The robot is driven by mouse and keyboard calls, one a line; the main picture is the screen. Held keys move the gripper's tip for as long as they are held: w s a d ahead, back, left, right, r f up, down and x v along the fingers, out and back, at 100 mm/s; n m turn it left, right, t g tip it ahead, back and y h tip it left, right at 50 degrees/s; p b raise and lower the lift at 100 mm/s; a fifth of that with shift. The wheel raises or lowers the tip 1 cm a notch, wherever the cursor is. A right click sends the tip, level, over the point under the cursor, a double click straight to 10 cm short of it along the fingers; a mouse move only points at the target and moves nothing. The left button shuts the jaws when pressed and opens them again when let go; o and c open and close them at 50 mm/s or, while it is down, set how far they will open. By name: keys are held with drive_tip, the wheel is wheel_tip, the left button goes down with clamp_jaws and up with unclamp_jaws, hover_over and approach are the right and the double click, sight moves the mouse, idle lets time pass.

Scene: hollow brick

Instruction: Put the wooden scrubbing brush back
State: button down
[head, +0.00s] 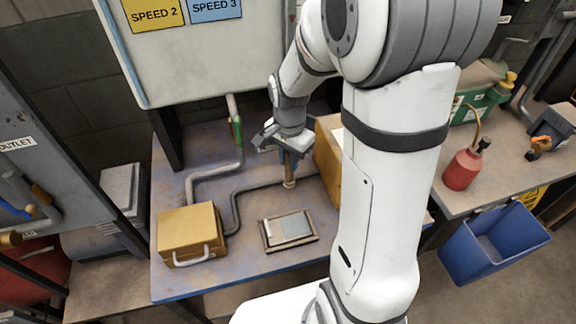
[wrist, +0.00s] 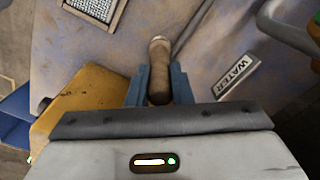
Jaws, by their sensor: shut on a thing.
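My gripper (head: 289,165) is over the back part of the blue-grey workbench (head: 180,260), pointing down. In the wrist view its two blue fingers (wrist: 159,84) are closed on the sides of a brown wooden piece with a pale rounded end, which I take to be the wooden scrubbing brush (wrist: 158,58). Its lower end (head: 289,183) shows just below the fingers in the head view. I cannot tell whether it touches the bench. No bristles show; the part between and behind the fingers is hidden.
A yellow case (head: 190,232) stands at left and a framed tray (head: 290,243) lies in front. A yellow-orange box (head: 328,155) is close right of my gripper. Grey pipes (head: 215,172) run behind left. A WATER plate (wrist: 237,76) lies beside the fingers.

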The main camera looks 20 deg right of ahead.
sight(289, 167)
drive_tip(key=shift+f, duration=1.4)
drive_tip(key=shift+f, duration=0.25)
drive_tip(key=c, duration=1.3)
unclamp_jaws()
drive_tip(key=shift+r, duration=0.1)
